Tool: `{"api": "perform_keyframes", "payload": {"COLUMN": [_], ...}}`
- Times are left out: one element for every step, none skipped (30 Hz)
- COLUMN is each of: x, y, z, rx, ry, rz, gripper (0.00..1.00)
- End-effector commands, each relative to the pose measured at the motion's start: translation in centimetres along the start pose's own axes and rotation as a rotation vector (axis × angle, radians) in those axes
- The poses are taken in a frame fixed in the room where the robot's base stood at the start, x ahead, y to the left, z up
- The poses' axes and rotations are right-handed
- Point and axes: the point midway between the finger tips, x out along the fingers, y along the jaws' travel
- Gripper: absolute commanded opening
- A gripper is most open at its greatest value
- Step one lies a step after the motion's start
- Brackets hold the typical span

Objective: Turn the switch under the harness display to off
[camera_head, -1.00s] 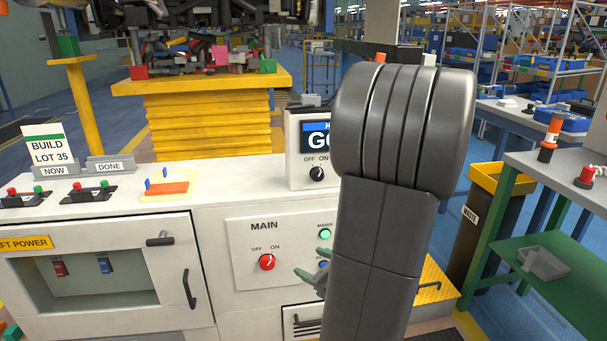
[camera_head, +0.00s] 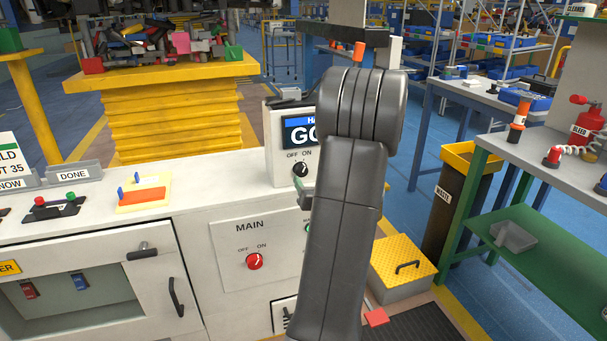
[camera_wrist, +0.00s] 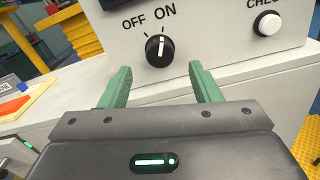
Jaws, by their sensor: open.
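The harness display (camera_head: 302,130) is a blue-and-white screen in a white box on the bench, partly hidden by my arm. Under it is the switch (camera_head: 300,170), a black knob marked OFF on the left and ON on the right. In the wrist view, the knob (camera_wrist: 159,50) has a white pointer that leans toward ON. My gripper (camera_wrist: 158,72) is open, its two green fingers apart with nothing between them. The knob appears ahead of the gap, and the fingers do not seem to touch it. In the head view my arm hides most of the gripper.
A MAIN panel with a red knob (camera_head: 254,261) is on the cabinet front below. A white CHECK button (camera_wrist: 267,24) is right of the switch. An orange-topped tray (camera_head: 143,195) lies on the bench to the left. A yellow step box (camera_head: 403,268) stands at right.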

Motion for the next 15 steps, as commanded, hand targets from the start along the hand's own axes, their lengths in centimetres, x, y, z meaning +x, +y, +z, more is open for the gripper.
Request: {"api": "perform_keyframes", "payload": {"x": [1.1, 1.7, 2.4, 2.9, 3.4, 3.9, 4.3, 4.6, 5.0, 5.2, 5.4, 5.6, 5.7, 5.8, 5.8], "y": [0.1, 0.1, 0.1, 0.1, 0.1, 0.1, 0.1, 0.1, 0.1, 0.1, 0.1, 0.1, 0.0, 0.0, 0.0], "z": [-0.1, -0.1, -0.1, 0.0, 0.0, -0.1, 0.0, -0.1, 0.0, 0.0, 0.0, 0.0, 0.0, 0.0, 0.0], "rx": [-0.001, -0.001, -0.001, -0.001, 0.000, 0.000, -0.001, -0.001, 0.000, -0.001, 0.000, 0.000, 0.000, 0.000, 0.000], "ry": [0.001, 0.001, 0.001, 0.001, 0.001, 0.001, 0.001, 0.002, 0.002, 0.001, 0.001, 0.001, 0.001, 0.001, 0.001], "rz": [0.003, 0.003, 0.003, 0.002, 0.002, 0.002, 0.002, 0.002, 0.002, 0.002, 0.001, 0.001, 0.001, 0.000, 0.000], "gripper": [0.57, 0.57, 0.57, 0.57, 0.57, 0.57, 0.57, 0.57, 0.57, 0.57, 0.57, 0.57, 0.57, 0.57, 0.57]}}
